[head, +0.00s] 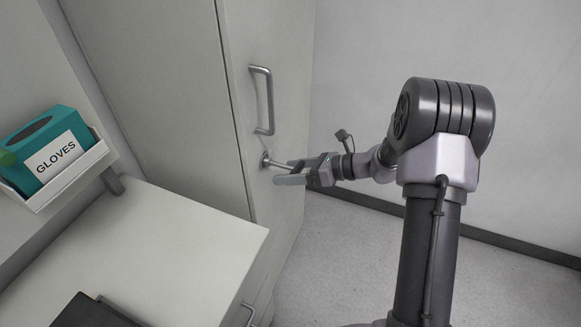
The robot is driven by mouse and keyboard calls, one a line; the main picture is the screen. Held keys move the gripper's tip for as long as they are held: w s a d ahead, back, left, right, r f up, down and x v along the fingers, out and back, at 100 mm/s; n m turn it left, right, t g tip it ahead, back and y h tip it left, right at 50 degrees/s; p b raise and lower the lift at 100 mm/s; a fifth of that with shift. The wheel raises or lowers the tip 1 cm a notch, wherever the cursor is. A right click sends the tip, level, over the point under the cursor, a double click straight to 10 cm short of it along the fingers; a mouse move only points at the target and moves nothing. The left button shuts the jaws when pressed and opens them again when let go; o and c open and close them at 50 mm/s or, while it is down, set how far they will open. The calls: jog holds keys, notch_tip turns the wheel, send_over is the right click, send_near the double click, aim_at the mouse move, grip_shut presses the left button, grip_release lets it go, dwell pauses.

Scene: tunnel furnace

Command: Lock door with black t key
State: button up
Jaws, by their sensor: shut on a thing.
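The cabinet door (275,100) is tall, pale grey and looks closed. It has a metal bar handle (268,102) and, below that, a round metal lock (265,159). My gripper (289,173) is at the lock, coming from the right. It is shut on a thin key (281,164) whose metal-looking shaft reaches to the lock. The key's head is hidden between the fingers, so I cannot tell its colour or T shape. I cannot tell how deep the tip sits in the lock.
A white counter (190,225) with a dark flat object (90,312) stands at lower left. A teal gloves box (45,145) sits in a white wall holder (85,172) above it. The grey floor (340,245) is clear, and a bare wall (365,50) stands behind my arm.

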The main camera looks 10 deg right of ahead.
dwell(0.4)
jog(key=shift+r+m+g+y+p, duration=0.2)
jog(key=shift+m+g+y+p, duration=0.3)
jog(key=shift+p, duration=0.65)
jog(key=shift+s+m+p, duration=0.1)
jog(key=shift+m+p, duration=0.5)
jog(key=shift+a+m+y+p, duration=0.1)
jog(key=shift+m+y+p, duration=0.2)
jog(key=shift+m, duration=0.2)
